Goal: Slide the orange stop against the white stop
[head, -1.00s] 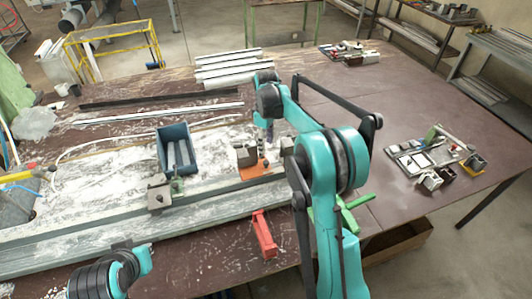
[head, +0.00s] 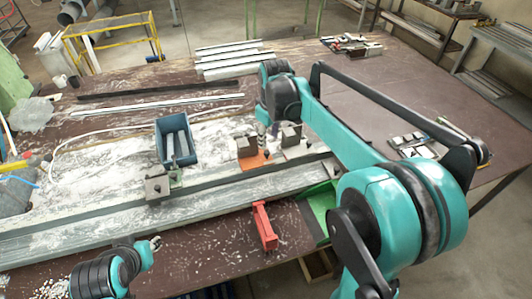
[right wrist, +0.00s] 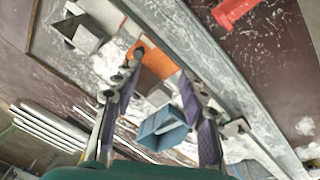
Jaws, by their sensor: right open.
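The orange stop (head: 253,161) is an orange base with a grey-brown block on the bench rail. The white stop (head: 297,151), a pale base with a similar block, stands to its right with a small gap between them. The right wrist view shows the orange stop (right wrist: 166,59) and, upper left, the white stop (right wrist: 88,32). My right gripper (head: 265,143) points down at the orange stop. In the right wrist view its fingers (right wrist: 160,75) are spread around the orange stop's block; contact cannot be told. My left gripper (head: 154,243) is at the lower left, away from the stops.
A blue bin (head: 161,150) holding grey pieces stands left of the orange stop. A red clamp piece (head: 264,227) lies in front of the rail. Metal profiles (head: 228,58) lie behind.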

